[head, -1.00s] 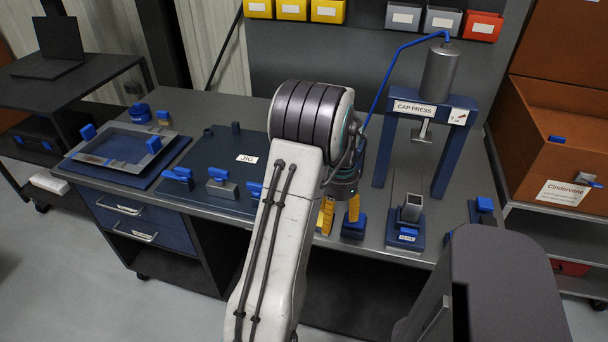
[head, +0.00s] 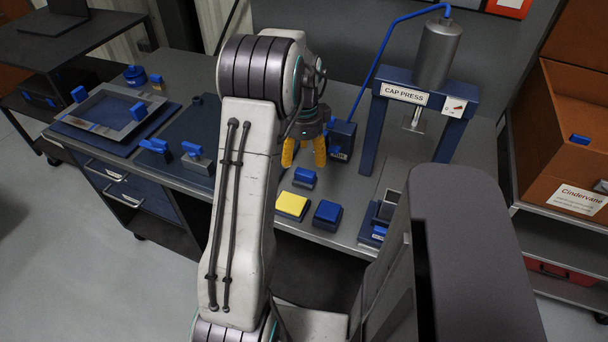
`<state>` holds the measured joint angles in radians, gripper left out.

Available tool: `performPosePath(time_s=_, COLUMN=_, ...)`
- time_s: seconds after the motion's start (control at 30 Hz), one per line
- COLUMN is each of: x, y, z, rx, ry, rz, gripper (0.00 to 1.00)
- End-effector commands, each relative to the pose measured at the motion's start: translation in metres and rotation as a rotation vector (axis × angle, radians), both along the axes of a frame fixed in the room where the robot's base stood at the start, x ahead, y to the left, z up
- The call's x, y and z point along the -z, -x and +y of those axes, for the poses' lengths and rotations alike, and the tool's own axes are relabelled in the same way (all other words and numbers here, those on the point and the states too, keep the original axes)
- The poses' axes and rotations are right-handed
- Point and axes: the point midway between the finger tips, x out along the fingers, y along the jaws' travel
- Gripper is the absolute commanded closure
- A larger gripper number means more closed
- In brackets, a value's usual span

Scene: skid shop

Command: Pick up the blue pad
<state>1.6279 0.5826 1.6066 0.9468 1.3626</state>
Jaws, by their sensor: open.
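The blue pad (head: 327,214) is a small blue block with a dark base, lying near the front edge of the workbench. A yellow pad (head: 292,206) lies just to its left. My arm does not cover the blue pad.
A small blue-topped block (head: 304,178) sits between my gripper and the pads. The cap press (head: 404,96) stands at right, with a fixture (head: 386,213) in front of it. A framed tray (head: 112,112) lies at the bench's left. A brown box (head: 570,130) is far right.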

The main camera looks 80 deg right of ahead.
Motion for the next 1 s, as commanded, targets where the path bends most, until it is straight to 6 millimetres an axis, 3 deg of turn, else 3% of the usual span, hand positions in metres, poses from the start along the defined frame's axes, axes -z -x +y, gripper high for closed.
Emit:
performPosePath(time_s=0.43, x=0.000, y=0.000, z=0.002, rx=0.354, ry=-0.006, rz=-0.001, gripper=0.33)
performPosePath(time_s=0.87, x=0.028, y=0.000, z=0.002, rx=0.396, ry=-0.008, rz=-0.001, gripper=0.33)
performPosePath(time_s=1.0, x=0.044, y=0.001, z=0.002, rx=0.396, ry=-0.011, rz=-0.001, gripper=0.33)
